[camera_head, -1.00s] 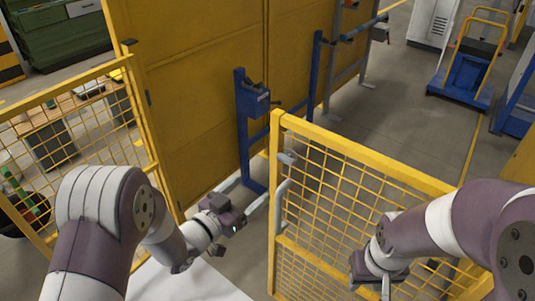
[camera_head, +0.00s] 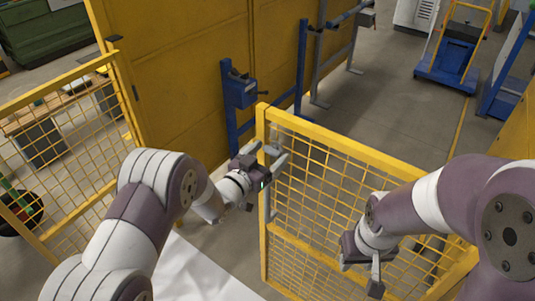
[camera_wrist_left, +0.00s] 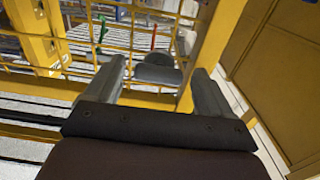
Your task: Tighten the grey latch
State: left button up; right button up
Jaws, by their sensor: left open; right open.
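The grey latch (camera_wrist_left: 158,68) is a rounded grey piece on the yellow mesh gate (camera_head: 350,152). In the left wrist view it shows between the two fingers of my open left gripper (camera_wrist_left: 160,82), slightly beyond their tips. I cannot tell whether they touch it. In the head view my left gripper (camera_head: 265,158) is at the gate's upper left post, and its fingers partly hide the latch. My right gripper (camera_head: 375,277) is in front of the gate mesh at the lower right, open, with its fingers pointing down and hard to make out.
A grey vertical handle (camera_head: 267,203) sits on the gate post below the latch. Another yellow mesh panel (camera_head: 62,150) stands at the left, beside a tall yellow wall (camera_head: 190,65). A blue post with a box (camera_head: 241,92) stands behind the gate. A blue trolley (camera_head: 447,68) is farther back.

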pick_arm(q)
jog(key=c, duration=1.1)
jog(key=shift+o, duration=0.2)
jog(key=shift+f+m+b, duration=0.15)
jog(key=shift+m+b, duration=0.45)
jog(key=shift+b, duration=0.3)
jog(key=m+b, duration=1.3)
jog(key=b, duration=0.6)
jog(key=shift+f+m, duration=0.15)
jog(key=shift+m, duration=0.25)
jog(key=shift+r+m+b, duration=0.25)
jog(key=shift+m+b, duration=0.95)
jog(key=shift+b, duration=0.35)
jog(key=shift+s, duration=0.1)
jog(key=o, duration=1.1)
jog(key=shift+c, duration=0.2)
jog(key=v, duration=1.2)
jog(key=shift+s+a, duration=0.15)
jog(key=shift+s, duration=0.15)
